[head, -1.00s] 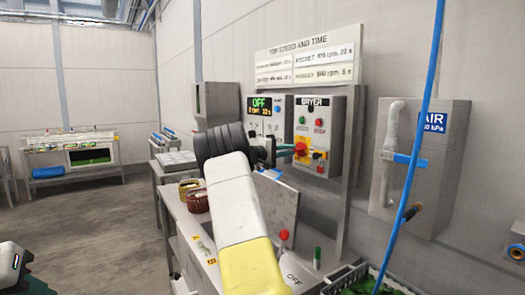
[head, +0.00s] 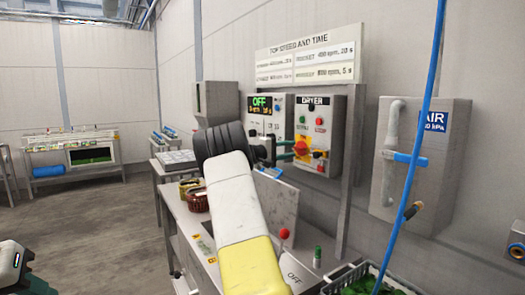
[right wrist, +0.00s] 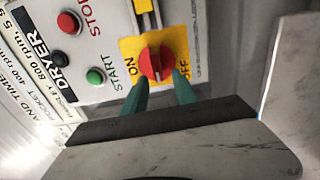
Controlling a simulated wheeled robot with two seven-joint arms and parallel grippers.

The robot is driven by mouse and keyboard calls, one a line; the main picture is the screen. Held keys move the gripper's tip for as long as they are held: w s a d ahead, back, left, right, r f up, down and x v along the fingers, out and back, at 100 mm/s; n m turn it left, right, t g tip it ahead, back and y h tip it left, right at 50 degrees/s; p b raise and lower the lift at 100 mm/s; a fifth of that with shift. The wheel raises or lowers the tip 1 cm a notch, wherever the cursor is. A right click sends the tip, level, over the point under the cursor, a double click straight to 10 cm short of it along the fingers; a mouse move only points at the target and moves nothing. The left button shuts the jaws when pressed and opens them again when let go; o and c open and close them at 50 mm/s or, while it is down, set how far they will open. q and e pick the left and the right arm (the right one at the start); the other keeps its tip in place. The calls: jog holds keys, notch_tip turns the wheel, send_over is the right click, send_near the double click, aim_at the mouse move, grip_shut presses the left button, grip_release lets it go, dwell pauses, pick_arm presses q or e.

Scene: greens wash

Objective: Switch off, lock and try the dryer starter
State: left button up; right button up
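The grey dryer starter box (head: 337,128) is on a stand at the wall, labelled DRYER, with green START and red STOP buttons. Its red rotary knob (right wrist: 157,63) sits on a yellow plate (right wrist: 128,46) marked ON and OFF; the knob also shows in the head view (head: 301,148). I cannot tell its exact setting. My right gripper (right wrist: 160,92) is open, its two green fingers apart at the near side of the knob; I cannot tell whether they touch it. Part of my left gripper (head: 14,262) shows at the lower left edge; its fingers are not clear.
A control box with an OFF display (head: 261,104) is left of the starter. A grey AIR box (head: 445,150) and blue hose (head: 425,120) are at right. A red knob-like thing (head: 284,233) and a small green cylinder (head: 317,257) are near.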

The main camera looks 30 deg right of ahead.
jog(key=shift+a, duration=0.1)
jog(key=a, duration=0.7)
jog(key=shift+s+a, duration=0.3)
jog(key=shift+s, duration=0.05)
